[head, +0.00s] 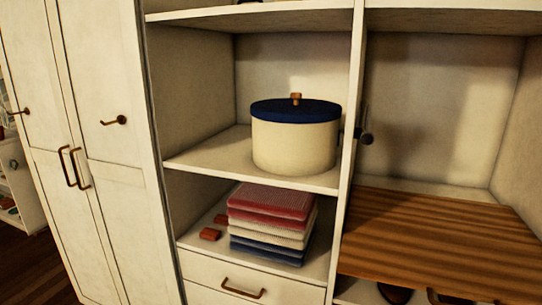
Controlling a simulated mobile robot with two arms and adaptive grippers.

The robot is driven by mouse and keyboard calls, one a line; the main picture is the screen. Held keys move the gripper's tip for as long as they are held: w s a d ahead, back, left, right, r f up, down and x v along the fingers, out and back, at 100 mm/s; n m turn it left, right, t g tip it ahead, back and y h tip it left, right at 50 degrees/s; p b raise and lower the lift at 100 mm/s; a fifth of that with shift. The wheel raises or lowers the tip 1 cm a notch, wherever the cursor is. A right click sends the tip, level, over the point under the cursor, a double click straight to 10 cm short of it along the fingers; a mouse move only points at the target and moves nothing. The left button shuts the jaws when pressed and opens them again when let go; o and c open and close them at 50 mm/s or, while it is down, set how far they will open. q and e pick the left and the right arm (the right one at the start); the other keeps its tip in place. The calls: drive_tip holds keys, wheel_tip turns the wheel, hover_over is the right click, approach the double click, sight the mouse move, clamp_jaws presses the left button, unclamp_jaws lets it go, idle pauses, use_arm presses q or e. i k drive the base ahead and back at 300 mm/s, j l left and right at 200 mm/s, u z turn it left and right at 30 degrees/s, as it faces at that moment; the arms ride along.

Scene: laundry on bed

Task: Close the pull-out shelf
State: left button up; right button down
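The pull-out shelf appears to be the striped brown wooden board (440,240) in the right compartment of the white cabinet. It lies flat and its front edge runs along the lower right of the head view. Its right end is cut off by the picture edge. I cannot tell exactly how far it stands out from the cabinet front. Neither of my grippers is in view, so nothing of mine is seen touching the board.
A cream round box with a blue lid (295,140) stands on the middle shelf. Folded cloths (270,225) lie below it, above a drawer with a handle (243,289). Closed wardrobe doors (95,150) are at left. Partly hidden dark items (395,293) show under the board. The space above the board is clear.

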sight(479, 252)
drive_tip(key=z, duration=1.4)
